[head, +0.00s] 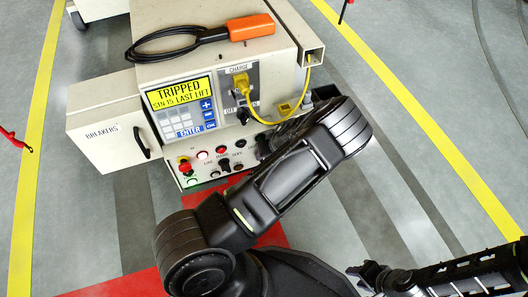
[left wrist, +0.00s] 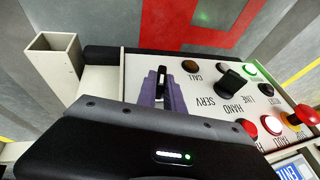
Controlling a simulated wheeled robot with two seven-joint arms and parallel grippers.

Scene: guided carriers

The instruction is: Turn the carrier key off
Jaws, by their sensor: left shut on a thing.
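The carrier key (left wrist: 161,78) is a small black key at the end of the carrier's lower panel. In the left wrist view its grip stands roughly upright in the picture. My left gripper (left wrist: 163,92) is shut on it, with purple finger pads on both sides. In the head view my own left arm hides most of the key and that gripper. The carrier panel (head: 197,161) faces me, with buttons and a selector knob (left wrist: 232,79) beside the key. My right gripper (head: 378,277) is dark, at the bottom right, away from the carrier; its jaw opening is unclear.
Above the panel, a yellow display (head: 181,92) reads TRIPPED, STN 15 LAST LIFT. A yellow charge plug (head: 241,82) and its cable sit near the key. An orange-ended handset (head: 250,27) lies on top. The breakers box (head: 108,125) juts out left. Floor to the right is clear.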

